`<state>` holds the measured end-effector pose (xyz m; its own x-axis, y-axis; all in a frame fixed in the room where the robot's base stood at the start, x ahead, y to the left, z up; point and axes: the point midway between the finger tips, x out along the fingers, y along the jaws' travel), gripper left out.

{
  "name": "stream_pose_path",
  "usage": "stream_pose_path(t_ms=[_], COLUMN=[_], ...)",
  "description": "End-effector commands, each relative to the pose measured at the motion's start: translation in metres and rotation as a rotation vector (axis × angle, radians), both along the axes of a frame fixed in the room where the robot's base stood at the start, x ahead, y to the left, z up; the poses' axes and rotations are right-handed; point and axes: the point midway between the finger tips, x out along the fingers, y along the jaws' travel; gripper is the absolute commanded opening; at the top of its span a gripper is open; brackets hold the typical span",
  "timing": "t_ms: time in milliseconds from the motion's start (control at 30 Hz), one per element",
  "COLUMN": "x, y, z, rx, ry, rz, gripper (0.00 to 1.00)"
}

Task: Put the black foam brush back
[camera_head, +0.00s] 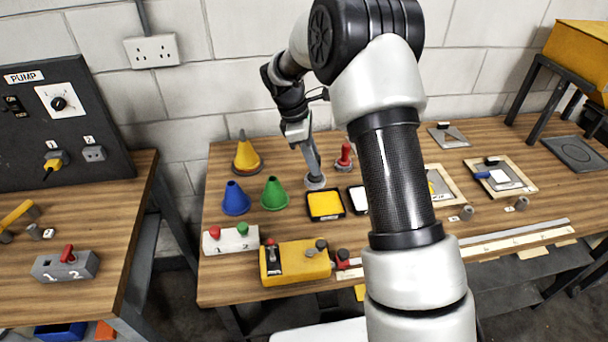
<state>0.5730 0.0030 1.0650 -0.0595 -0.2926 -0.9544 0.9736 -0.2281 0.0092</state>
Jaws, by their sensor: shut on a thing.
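My gripper (313,172) points down over the back middle of the wooden bench, left of my forearm. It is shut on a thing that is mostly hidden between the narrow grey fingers. I cannot make out whether this is the black foam brush, and I cannot pick that brush out clearly elsewhere. A small pale round base (316,184) is right at the fingertips. I cannot tell whether the held thing touches it. A red upright piece (345,155) stands on a similar pale base just to the right.
Yellow (246,155), blue (236,199) and green (273,194) cones stand left of the gripper. A yellow pad tray (325,204) lies in front. A yellow box (297,264) with knobs is near the front edge. Framed plates (500,176) lie right. My arm hides the bench's middle.

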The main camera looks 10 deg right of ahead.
Motion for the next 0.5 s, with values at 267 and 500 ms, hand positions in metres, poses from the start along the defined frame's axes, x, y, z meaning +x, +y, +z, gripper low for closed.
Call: stream_pose_path(t_ms=[267, 500], x=[0.075, 0.118], y=[0.000, 0.000], z=[0.005, 0.015], rx=[0.001, 0.001], ry=[-0.003, -0.002], rz=[0.773, 1.228], gripper=[0.04, 0.04])
